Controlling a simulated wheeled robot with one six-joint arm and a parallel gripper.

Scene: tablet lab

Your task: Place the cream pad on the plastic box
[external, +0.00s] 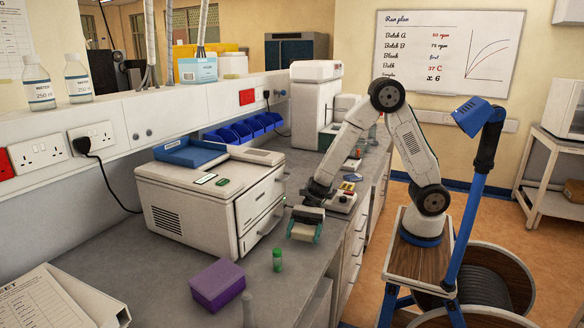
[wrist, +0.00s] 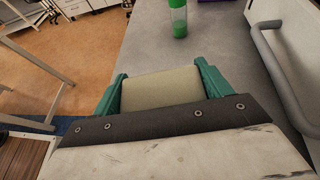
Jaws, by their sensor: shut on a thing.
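The cream pad (wrist: 160,90) is between the two green fingers of my gripper (wrist: 160,82) in the wrist view. Both fingers press its sides, so my gripper is shut on it. In the external view my gripper (external: 304,228) hangs over the grey bench, beside the drawers of the white machine, with the pad (external: 302,232) partly hidden between the fingers. A purple box (external: 218,285), the likely plastic box, sits on the bench nearer the camera, apart from my gripper. Only its edge shows at the top of the wrist view.
A green-capped vial (external: 277,259) stands on the bench between my gripper and the purple box; it also shows in the wrist view (wrist: 179,18). The white machine (external: 205,195) with its drawer handle is close by.

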